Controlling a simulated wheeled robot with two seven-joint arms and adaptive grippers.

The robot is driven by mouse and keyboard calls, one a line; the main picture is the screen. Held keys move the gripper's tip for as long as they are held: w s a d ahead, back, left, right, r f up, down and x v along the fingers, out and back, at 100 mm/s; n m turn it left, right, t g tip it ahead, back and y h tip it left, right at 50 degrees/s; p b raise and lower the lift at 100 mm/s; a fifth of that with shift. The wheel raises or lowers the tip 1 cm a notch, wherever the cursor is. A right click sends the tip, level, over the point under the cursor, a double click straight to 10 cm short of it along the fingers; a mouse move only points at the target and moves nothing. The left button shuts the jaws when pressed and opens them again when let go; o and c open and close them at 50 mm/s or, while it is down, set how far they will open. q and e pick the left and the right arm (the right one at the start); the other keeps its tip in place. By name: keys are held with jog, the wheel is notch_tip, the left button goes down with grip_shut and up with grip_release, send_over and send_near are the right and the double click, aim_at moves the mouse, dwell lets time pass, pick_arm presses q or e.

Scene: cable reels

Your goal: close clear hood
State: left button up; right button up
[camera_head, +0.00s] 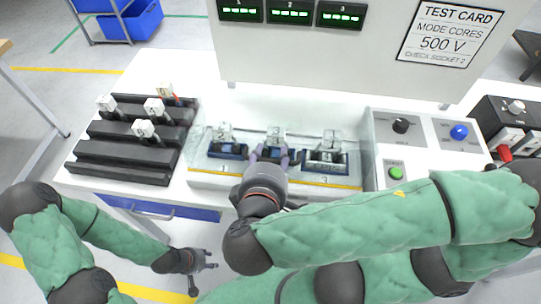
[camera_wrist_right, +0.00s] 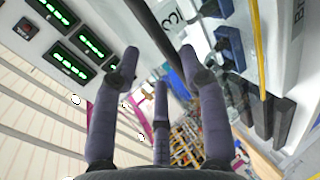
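The clear hood is hard to make out; a faint glassy outline shows around the socket tray (camera_head: 215,181) in the head view, and I cannot tell how far it is open. The tray holds a row of blue and grey sockets with pale numbered blocks (camera_head: 224,133). My right gripper (camera_head: 269,155) is over the middle socket, its fingers pointing at the back panel. In the right wrist view its fingers (camera_wrist_right: 158,58) are spread, with a dark bar (camera_wrist_right: 150,25) showing between them; contact is unclear. My left gripper (camera_head: 212,260) hangs open and empty below the table front.
A black slotted rack (camera_head: 125,160) with several white numbered blocks stands left. A control box (camera_head: 400,150) with a black knob, blue knob and green button stands right. A tall white panel (camera_head: 350,60) with green displays rises behind the tray.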

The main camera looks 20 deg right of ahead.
jog(key=shift+s+r, duration=0.1)
jog(key=v, duration=1.1)
jog(key=shift+s+a, duration=0.2)
jog(key=shift+s, duration=0.15)
dwell(0.5)
